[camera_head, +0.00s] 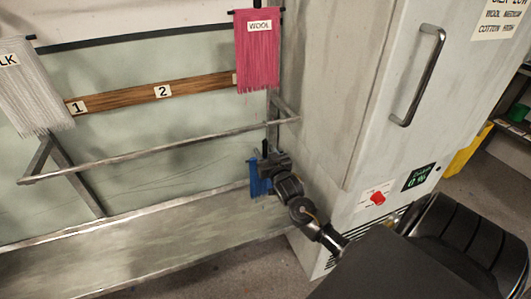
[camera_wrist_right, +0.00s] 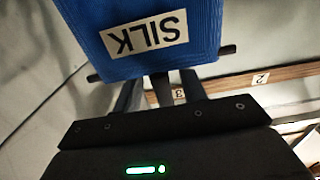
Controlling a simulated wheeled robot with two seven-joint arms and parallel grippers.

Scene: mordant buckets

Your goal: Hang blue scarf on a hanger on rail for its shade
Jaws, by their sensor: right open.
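The blue scarf (camera_head: 258,180) hangs below the right end of the metal rail (camera_head: 170,148) in the head view, partly hidden by my right gripper (camera_head: 264,160). In the right wrist view the blue scarf (camera_wrist_right: 190,18) has a white SILK label, upside down, and is draped over a black hanger bar (camera_wrist_right: 94,78). My right gripper is open. Its fingers (camera_wrist_right: 160,92) reach toward the bar, with a dark stem between them. Whether the hanger rests on the rail, I cannot tell. My left gripper is out of view.
A pink WOOL scarf (camera_head: 257,55) and a grey scarf (camera_head: 30,90) hang above. A grey cabinet (camera_head: 345,100) stands close right of my gripper. A ledge (camera_head: 160,240) lies below.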

